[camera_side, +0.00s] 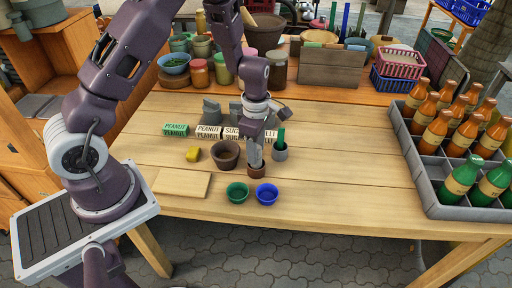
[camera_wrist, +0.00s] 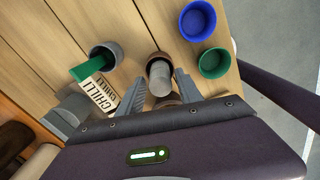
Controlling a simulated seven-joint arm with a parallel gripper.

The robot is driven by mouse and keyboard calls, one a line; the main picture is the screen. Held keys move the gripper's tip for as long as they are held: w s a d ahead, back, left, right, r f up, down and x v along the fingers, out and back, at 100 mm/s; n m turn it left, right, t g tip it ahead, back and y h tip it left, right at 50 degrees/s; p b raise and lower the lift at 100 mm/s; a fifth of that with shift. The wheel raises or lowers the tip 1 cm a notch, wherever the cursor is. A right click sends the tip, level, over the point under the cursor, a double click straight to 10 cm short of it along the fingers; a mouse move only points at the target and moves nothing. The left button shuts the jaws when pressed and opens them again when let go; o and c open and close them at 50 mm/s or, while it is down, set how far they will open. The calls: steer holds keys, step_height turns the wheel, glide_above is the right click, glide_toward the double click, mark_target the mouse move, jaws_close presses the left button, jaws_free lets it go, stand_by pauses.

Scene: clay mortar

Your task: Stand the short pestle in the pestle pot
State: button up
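The short pestle, a grey cylinder, shows between my fingers in the wrist view (camera_wrist: 160,78). Its lower end is at a small brown pot (camera_side: 256,172), seemingly the pestle pot, whose rim also shows in the wrist view (camera_wrist: 158,57). The pestle looks upright, with its foot inside that pot; the pot's inside is mostly hidden. My gripper (camera_side: 255,155) is low over the pot, pointing down. In the wrist view my gripper (camera_wrist: 160,80) has its fingers spread either side of the pestle, with a narrow gap at each side. The brown clay mortar (camera_side: 225,154) stands just left.
A grey pot (camera_side: 280,153) holding a green-handled thing stands close right. Green (camera_side: 237,192) and blue (camera_side: 267,194) bowls stand in front. Label cards (camera_side: 209,132) and grey blocks are behind.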

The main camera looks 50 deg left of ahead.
steer(key=shift+o, duration=0.6)
steer(key=shift+r, duration=0.1)
step_height(320, 180, up, 7)
steer(key=shift+f, duration=0.1)
stand_by(0.4)
